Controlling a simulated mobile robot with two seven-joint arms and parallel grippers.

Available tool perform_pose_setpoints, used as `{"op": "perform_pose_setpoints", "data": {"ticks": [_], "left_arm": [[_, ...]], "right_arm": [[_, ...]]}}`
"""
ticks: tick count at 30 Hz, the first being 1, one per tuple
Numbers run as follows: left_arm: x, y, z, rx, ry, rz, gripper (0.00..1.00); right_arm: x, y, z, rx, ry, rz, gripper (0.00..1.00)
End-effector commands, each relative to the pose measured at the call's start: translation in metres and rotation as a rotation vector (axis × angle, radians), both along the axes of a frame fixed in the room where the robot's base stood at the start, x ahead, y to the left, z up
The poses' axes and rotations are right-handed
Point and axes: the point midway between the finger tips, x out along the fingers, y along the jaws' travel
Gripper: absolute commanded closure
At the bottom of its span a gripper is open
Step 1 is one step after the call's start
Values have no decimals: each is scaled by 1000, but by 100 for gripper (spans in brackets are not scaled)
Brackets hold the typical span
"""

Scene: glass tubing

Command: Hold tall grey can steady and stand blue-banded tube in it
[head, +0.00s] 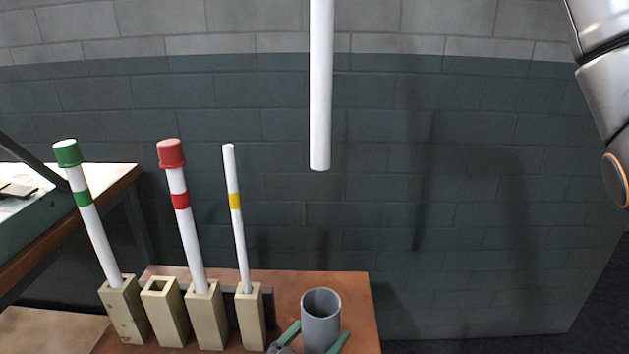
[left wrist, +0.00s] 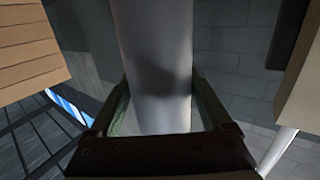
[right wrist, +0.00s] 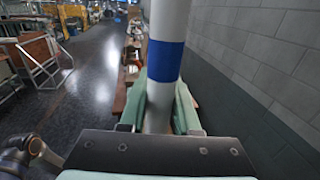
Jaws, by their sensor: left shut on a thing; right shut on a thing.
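The tall grey can (head: 320,318) stands near the front right of the brown bench, its round mouth open upward. My left gripper (head: 310,338) is shut around the can, one green finger on each side; the can also fills the gap in the left wrist view (left wrist: 158,70). The blue-banded tube (head: 320,90) hangs upright above the can, its lower end well clear of the rim. In the right wrist view its blue band (right wrist: 165,60) shows just above my right gripper (right wrist: 160,112), which is shut on the tube. The tube's top and the right gripper are outside the head view.
Left of the can, several beige square holders stand in a row. They hold a green-capped tube (head: 93,215), a red-capped tube (head: 183,215) and a thin yellow-banded tube (head: 237,220); one holder (head: 165,312) is empty. A block wall (head: 480,190) stands behind the bench.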

Motion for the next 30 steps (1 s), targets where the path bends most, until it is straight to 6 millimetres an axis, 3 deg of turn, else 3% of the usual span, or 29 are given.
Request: {"op": "perform_pose_setpoints", "data": {"ticks": [7, 11, 19, 24, 30], "left_arm": [[0, 0, 0, 0, 0, 0, 82], [0, 0, 0, 0, 0, 0, 82], [0, 0, 0, 0, 0, 0, 82], [0, 0, 0, 0, 0, 0, 82], [0, 0, 0, 0, 0, 0, 82]], "right_arm": [[2, -1, -4, 0, 0, -1, 100], [10, -2, -23, -1, 2, -5, 100], [24, -5, -99, -3, 4, -17, 100], [17, -4, -147, -6, 3, -14, 100], [5, -3, -184, -7, 1, -5, 100]]}}
